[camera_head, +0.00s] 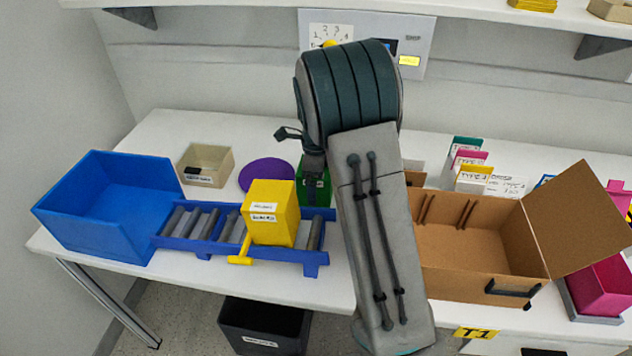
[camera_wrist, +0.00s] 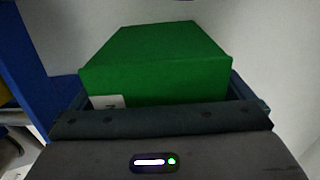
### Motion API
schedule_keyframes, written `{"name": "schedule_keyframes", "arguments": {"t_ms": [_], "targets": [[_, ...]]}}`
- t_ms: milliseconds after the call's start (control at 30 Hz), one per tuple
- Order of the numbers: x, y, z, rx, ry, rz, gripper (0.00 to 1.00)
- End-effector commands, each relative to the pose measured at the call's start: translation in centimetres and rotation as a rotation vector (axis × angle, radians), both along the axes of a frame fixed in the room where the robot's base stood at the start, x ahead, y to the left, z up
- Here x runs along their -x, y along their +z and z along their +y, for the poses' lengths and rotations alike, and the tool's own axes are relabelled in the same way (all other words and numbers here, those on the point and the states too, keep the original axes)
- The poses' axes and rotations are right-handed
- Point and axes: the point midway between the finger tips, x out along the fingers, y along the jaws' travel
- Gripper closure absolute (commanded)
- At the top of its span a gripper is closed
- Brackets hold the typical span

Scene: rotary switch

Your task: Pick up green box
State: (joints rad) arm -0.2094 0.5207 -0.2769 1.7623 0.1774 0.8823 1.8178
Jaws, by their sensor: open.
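The green box (camera_head: 327,190) stands on the white table behind the roller rack, partly hidden by my arm and the yellow box. In the wrist view the green box (camera_wrist: 160,65) fills the middle, with a white label at its lower left. My gripper (camera_head: 312,165) is over the green box, mostly hidden behind my arm in the head view. In the wrist view my gripper (camera_wrist: 165,105) is open, with dark finger parts at the left and right of the box. I cannot tell whether they touch it.
A yellow box (camera_head: 272,205) sits on the blue roller rack (camera_head: 213,243) just in front. A blue bin (camera_head: 110,210) is at left, beside a beige tray (camera_head: 205,165) and a purple disc (camera_head: 266,174). An open cardboard box (camera_head: 470,250) is at right. A wall panel (camera_head: 420,35) is behind.

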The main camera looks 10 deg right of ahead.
Motion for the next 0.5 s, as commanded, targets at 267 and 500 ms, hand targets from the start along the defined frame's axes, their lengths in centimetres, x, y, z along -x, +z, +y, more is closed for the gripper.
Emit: {"name": "schedule_keyframes", "arguments": {"t_ms": [267,500], "targets": [[0.01,0.03,0.0,0.0,0.0,0.0,0.52],[-0.03,0.13,0.01,0.0,0.0,-0.001,0.52]]}}
